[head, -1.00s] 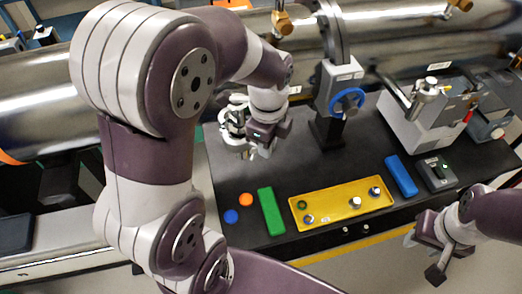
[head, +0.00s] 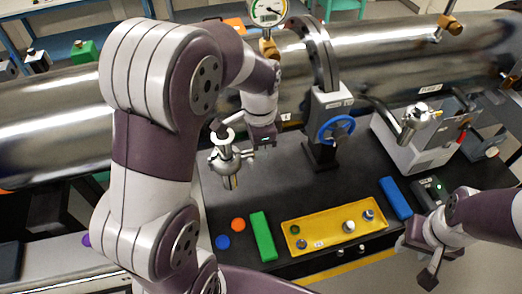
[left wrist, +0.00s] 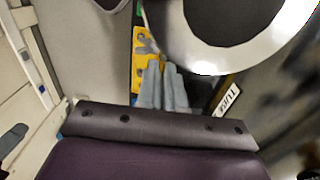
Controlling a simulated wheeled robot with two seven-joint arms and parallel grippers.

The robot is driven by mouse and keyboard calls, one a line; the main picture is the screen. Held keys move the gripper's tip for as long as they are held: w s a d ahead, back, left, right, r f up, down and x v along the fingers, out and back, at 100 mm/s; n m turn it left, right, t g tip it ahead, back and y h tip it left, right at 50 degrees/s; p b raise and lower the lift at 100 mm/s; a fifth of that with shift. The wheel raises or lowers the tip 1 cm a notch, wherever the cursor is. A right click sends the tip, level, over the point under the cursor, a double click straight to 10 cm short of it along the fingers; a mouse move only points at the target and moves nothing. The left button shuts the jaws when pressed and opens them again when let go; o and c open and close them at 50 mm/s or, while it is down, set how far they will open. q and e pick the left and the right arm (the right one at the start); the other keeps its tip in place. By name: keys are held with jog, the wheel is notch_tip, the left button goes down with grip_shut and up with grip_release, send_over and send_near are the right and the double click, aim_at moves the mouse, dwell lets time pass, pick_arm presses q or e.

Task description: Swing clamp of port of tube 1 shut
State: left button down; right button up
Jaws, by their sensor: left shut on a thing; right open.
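Tube 1 (head: 60,130) is the long shiny metal pipe across the back, and part of its label (left wrist: 226,97) shows in the left wrist view. Its port (head: 224,150) is a metal fitting standing out from the tube's front, with a clamp around it. The port's pale round flange (left wrist: 205,68) fills the top of the left wrist view. My left gripper (head: 243,150) is at the port's right side, its fingers (left wrist: 163,88) close together on the clamp, whose gripped part is mostly hidden. My right gripper (head: 416,258) is open and empty at the lower right.
A yellow tray (head: 335,232) with small parts, a green block (head: 262,236), a blue block (head: 395,198) and two discs lie on the black bench. A blue handwheel valve (head: 334,130) stands right of the port. A gauge (head: 267,12) rises behind.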

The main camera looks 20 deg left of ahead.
pick_arm(q)
jog(key=shift+a+f, duration=0.1)
jog(key=shift+a, duration=0.05)
dwell(0.4)
jog(key=c, duration=1.3)
grip_release()
jog(key=shift+w, duration=0.1)
jog(key=shift+o, duration=0.2)
